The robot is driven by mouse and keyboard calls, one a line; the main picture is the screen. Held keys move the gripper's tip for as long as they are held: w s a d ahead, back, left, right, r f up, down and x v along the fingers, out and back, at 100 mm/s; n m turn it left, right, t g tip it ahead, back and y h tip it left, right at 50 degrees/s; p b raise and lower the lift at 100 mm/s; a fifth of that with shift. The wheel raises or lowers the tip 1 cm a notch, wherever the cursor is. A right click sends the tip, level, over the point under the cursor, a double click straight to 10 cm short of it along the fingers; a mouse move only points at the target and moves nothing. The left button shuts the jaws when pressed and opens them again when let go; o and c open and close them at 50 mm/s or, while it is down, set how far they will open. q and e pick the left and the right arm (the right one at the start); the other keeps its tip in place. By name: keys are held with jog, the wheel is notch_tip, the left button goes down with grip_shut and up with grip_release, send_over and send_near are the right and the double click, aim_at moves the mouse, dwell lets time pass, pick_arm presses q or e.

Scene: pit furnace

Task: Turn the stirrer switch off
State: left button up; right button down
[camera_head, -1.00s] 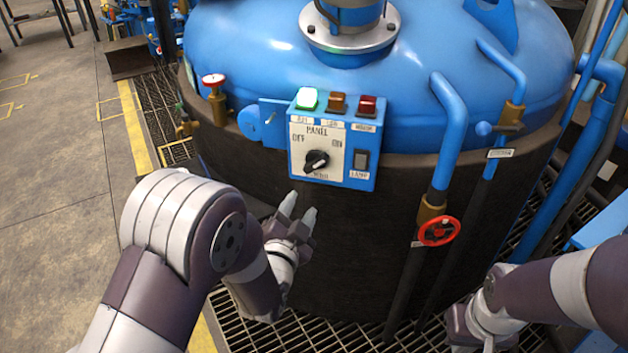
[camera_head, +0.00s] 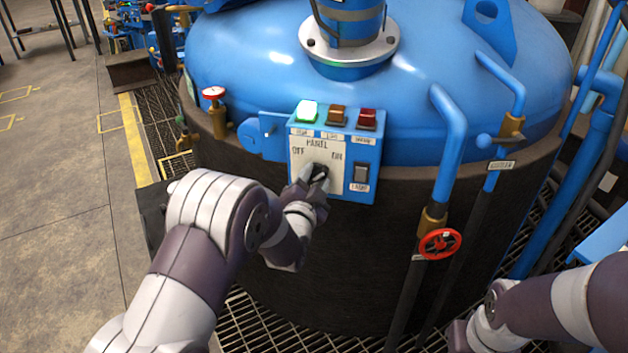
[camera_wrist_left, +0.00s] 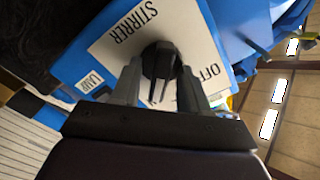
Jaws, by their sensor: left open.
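The stirrer switch is a black rotary knob (camera_head: 319,170) on the white face of a blue control panel (camera_head: 374,145), with OFF printed at its upper left and ON at its upper right. My left gripper (camera_head: 310,184) is at the knob and partly covers it and the STIRRER label. In the left wrist view the knob (camera_wrist_left: 159,60) sits between the two spread fingers of the left gripper (camera_wrist_left: 162,82), which point at the panel. Contact with the knob cannot be told. My right gripper (camera_head: 470,337) is at the bottom right, away from the panel, partly cut off.
A lit green lamp (camera_head: 306,111), an amber lamp (camera_head: 337,113) and a red lamp (camera_head: 367,119) top the panel. A black lamp rocker (camera_head: 361,173) is right of the knob. A red valve wheel (camera_head: 440,243) and pipes stand further right.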

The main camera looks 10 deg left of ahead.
pick_arm(q)
grip_shut()
jog(key=shift+n, duration=0.3)
jog(key=n+b, duration=0.2)
jog(key=n, duration=0.2)
jog(key=shift+a, duration=0.1)
jog(key=n+b, duration=0.2)
jog(key=n, duration=0.2)
jog(key=shift+a+r+n, duration=0.1)
jog(key=shift+n, duration=0.2)
jog(key=n+b, duration=0.3)
jog(key=n, duration=0.2)
jog(key=shift+a, duration=0.1)
jog(key=shift+r+n+b, duration=0.1)
jog(key=shift+n+b, duration=0.7)
jog(key=shift+n, duration=1)
